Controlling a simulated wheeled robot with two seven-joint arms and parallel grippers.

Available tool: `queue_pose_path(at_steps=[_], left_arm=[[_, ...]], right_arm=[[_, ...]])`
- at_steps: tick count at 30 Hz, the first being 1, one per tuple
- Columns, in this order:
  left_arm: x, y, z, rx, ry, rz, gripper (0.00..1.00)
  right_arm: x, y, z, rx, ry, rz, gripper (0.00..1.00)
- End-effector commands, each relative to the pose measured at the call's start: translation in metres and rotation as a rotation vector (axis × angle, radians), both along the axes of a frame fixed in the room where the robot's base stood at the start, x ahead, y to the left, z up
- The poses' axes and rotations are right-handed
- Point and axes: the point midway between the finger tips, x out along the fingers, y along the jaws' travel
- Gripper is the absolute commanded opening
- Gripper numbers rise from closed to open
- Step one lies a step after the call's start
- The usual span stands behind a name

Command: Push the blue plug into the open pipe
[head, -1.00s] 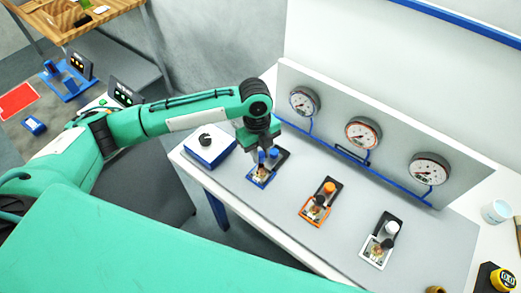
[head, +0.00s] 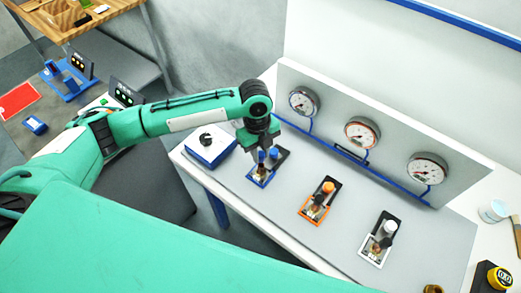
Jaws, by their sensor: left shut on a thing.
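My left gripper (head: 264,148) reaches down over the blue-framed fixture (head: 251,179) at the left of the bench. It is shut on the blue plug (head: 262,157), a small piece just under the jaws. A brass-coloured pipe end (head: 260,173) shows below the plug in the frame. The jaws hide part of the fixture, and I cannot tell whether plug and pipe touch. My right gripper is not in view.
An orange-framed fixture (head: 304,212) and a white-framed fixture (head: 364,249) stand to the right. A blue-and-white box with a black dial (head: 208,148) sits left of the gripper. A panel with three gauges (head: 362,133) rises behind. Bare grey bench lies between the fixtures.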

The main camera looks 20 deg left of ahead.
Motion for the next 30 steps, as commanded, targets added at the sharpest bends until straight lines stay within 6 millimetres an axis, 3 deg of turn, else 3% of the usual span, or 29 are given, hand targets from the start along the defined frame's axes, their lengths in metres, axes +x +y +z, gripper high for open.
queue_pose_path(at_steps=[30], left_arm=[[0.0, 0.0, -0.018, -0.001, 0.001, 0.0, 0.01]], right_arm=[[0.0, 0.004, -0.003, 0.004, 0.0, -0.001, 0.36]])
